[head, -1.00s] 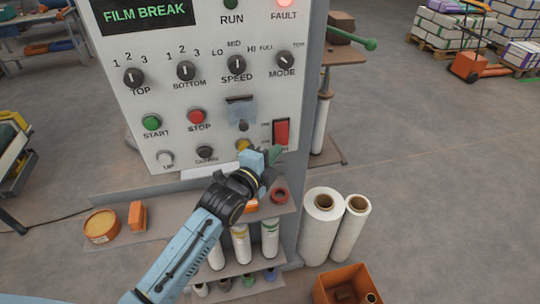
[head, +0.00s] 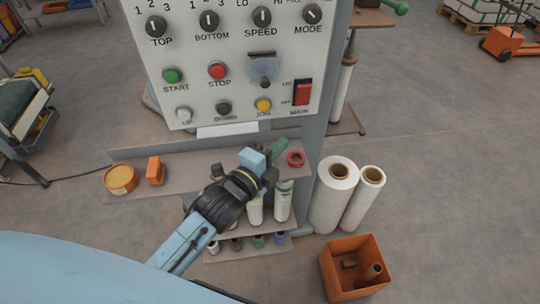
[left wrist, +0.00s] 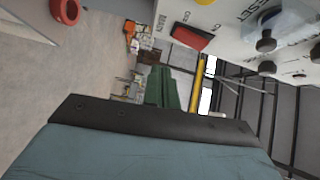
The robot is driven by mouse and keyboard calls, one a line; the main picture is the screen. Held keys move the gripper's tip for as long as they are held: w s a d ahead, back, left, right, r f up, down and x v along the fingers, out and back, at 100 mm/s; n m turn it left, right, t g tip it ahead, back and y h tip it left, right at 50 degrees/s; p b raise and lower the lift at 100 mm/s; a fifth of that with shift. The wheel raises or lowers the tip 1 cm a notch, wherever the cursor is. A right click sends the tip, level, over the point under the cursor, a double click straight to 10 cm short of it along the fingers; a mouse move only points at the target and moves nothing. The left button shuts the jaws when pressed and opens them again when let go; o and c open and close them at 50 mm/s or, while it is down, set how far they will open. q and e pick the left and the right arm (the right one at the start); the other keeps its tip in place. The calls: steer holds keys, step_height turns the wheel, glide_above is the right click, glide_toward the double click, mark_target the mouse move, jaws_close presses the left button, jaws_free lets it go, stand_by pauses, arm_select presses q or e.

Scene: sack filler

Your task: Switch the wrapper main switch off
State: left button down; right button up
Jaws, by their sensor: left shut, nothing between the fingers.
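The wrapper control panel (head: 225,65) fills the upper middle of the head view. Its main switch (head: 302,91) is a red rocker at the lower right, above the MAIN label. I cannot tell which way it is tipped. In the left wrist view the red switch (left wrist: 190,38) shows at the upper right, beyond and to the right of the fingers. My left gripper (head: 280,148) has green fingers, shut and empty, below and left of the switch in the head view, apart from it. The fingers also show in the left wrist view (left wrist: 162,88). My right gripper is not in view.
The yellow JOG button (head: 263,105) sits left of the switch. A shelf (head: 190,163) below the panel holds a red ring (head: 296,159) and an orange tub (head: 121,178). White film rolls (head: 333,195) and an orange bin (head: 354,268) stand on the floor at right.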

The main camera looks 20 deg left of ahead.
arm_select(q)
steer(key=shift+f+v, duration=0.1)
steer(key=shift+v, duration=0.65)
steer(key=shift+f+v, duration=0.15)
steer(key=shift+v, duration=0.65)
